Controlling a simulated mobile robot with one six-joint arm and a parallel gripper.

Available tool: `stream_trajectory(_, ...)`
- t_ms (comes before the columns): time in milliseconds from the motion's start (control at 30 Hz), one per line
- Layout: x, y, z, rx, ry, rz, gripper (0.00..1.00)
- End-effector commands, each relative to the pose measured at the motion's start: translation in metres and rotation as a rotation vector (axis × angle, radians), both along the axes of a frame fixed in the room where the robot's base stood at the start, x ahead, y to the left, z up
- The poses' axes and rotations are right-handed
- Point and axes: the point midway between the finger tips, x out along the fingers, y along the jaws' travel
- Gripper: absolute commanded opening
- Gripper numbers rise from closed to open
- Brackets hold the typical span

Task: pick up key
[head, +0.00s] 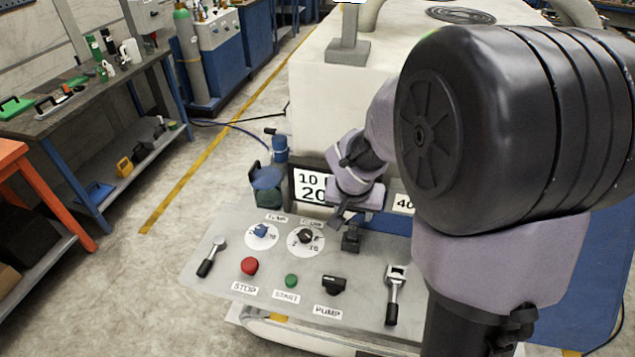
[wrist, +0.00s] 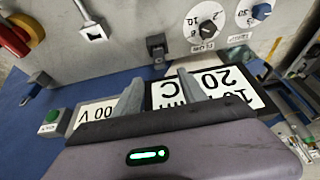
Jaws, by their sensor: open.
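A small dark block-shaped piece (head: 351,238) stands at the top edge of the control panel (head: 225,265). It also shows in the wrist view (wrist: 157,46), and it may be the key or its holder; I cannot tell which. My gripper (head: 342,213) is above the panel's back edge, just up and left of this piece in the head view. In the wrist view my gripper (wrist: 160,82) is open, with its two grey fingers apart and nothing between them. The dark piece is beyond the fingertips, apart from them.
Number displays (head: 311,186) stand behind my gripper. A white machine body (head: 330,110) rises behind.

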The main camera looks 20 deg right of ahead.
Motion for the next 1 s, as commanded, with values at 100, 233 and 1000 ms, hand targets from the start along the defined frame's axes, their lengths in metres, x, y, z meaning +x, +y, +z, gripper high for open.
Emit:
stream_trajectory(100,0.01,-0.008,-0.037,0.0,0.002,0.0,0.49)
stream_trajectory(233,0.018,-0.012,-0.057,0.001,0.001,-0.001,0.49)
stream_trajectory(1000,0.038,-0.027,-0.108,0.001,-0.001,-0.001,0.16)
